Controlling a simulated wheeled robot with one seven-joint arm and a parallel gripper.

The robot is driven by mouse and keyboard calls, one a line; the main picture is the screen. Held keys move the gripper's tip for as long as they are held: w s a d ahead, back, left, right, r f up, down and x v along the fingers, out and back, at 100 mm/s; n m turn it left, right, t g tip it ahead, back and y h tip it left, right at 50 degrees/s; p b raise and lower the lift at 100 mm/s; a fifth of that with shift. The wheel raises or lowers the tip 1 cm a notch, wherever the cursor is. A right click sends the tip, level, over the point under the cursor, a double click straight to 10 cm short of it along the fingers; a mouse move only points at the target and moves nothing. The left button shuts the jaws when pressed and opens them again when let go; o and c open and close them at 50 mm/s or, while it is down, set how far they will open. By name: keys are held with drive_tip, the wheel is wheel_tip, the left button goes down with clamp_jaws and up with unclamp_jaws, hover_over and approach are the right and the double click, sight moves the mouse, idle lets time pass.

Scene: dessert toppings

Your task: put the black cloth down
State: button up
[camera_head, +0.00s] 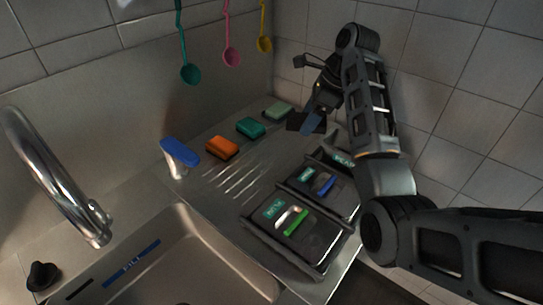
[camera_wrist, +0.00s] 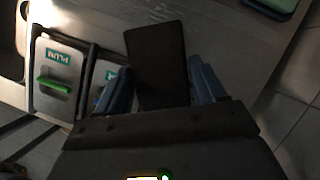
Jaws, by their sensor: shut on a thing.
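My gripper (camera_head: 311,122) is at the far right end of the steel counter, near the tiled corner. Its blue fingers are shut on the black cloth (camera_head: 294,121), a flat dark piece beside the pale green sponge. In the wrist view the cloth (camera_wrist: 157,50) is a dark rectangle that reaches out between the two fingers of my gripper (camera_wrist: 158,72). Whether the cloth touches the counter is hard to tell.
Pale green (camera_head: 279,110), teal (camera_head: 250,127) and orange (camera_head: 221,147) sponges line the back of the counter, with a blue-headed brush (camera_head: 180,152) to their left. Labelled trays (camera_head: 318,262) sit in front. A sink (camera_head: 200,270) and faucet (camera_head: 60,180) are left. Scoops hang on the wall.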

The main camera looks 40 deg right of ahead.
drive_tip(key=shift+s+d+m, duration=0.45)
drive_tip(key=shift+d+m, duration=0.05)
drive_tip(key=shift+d, duration=0.2)
drive_tip(key=shift+s+d+f, duration=0.1)
drive_tip(key=shift+d+f, duration=0.1)
hover_over(269, 156)
drive_tip(key=d, duration=0.1)
drive_tip(key=f, duration=0.4)
drive_tip(key=s+f, duration=0.1)
drive_tip(key=f, duration=0.1)
drive_tip(key=shift+f, duration=0.3)
drive_tip(key=shift+w+f, duration=0.1)
drive_tip(key=shift+f, duration=1.95)
drive_tip(key=shift+f, duration=0.3)
